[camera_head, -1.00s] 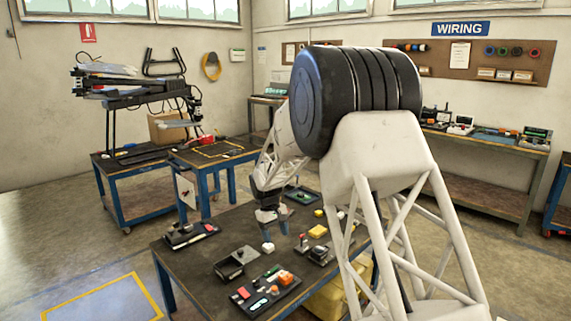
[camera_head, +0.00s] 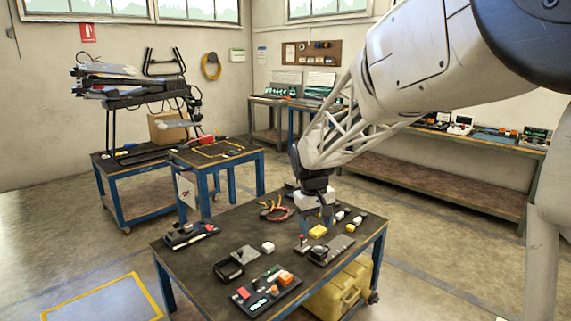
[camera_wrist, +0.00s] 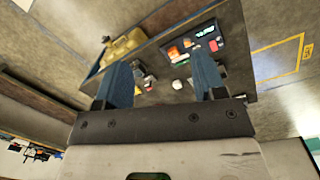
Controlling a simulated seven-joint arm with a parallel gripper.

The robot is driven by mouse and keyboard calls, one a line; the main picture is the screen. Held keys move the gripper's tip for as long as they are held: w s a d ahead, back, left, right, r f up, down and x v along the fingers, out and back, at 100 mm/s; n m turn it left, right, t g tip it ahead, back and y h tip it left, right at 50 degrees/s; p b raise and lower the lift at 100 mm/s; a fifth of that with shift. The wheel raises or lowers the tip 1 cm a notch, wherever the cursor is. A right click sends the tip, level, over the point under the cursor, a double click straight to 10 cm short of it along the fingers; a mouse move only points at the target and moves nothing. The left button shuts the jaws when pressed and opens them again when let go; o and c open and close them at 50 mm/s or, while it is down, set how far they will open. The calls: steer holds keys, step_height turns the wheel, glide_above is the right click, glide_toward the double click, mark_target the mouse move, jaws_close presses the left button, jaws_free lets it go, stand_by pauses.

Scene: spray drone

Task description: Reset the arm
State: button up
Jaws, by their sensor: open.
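My gripper (camera_head: 322,216) is over the back right part of the dark work table (camera_head: 215,229) in the head view. In the wrist view its two blue fingers (camera_wrist: 161,86) stand wide apart with nothing between them. The table and its items lie beyond the fingertips. I cannot tell the exact height of the fingertips above the table.
The table holds a tray with red and orange parts (camera_head: 268,290), a yellow block (camera_head: 318,231), a white piece (camera_head: 268,247), an open black box (camera_head: 229,269) and pliers (camera_head: 275,210). A yellow case (camera_head: 340,291) is underneath. The drone (camera_head: 130,85) stands at the back left.

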steer(key=s+d+r+m+t, duration=0.1)
steer(key=s+d+r, duration=0.2)
steer(key=s, duration=0.6)
steer(key=s+d+r+m+t, duration=0.15)
steer(key=s+d, duration=0.25)
steer(key=s, duration=0.5)
steer(key=s+d+f+m, duration=0.1)
steer(key=s, duration=0.8)
steer(key=s+d+f+m, duration=0.1)
steer(key=s+d, duration=0.1)
steer(key=s, duration=0.7)
steer(key=shift+d+f+y, duration=0.2)
steer(key=shift+f+y, duration=0.05)
steer(key=shift+y, duration=0.15)
steer(key=shift+t, duration=0.25)
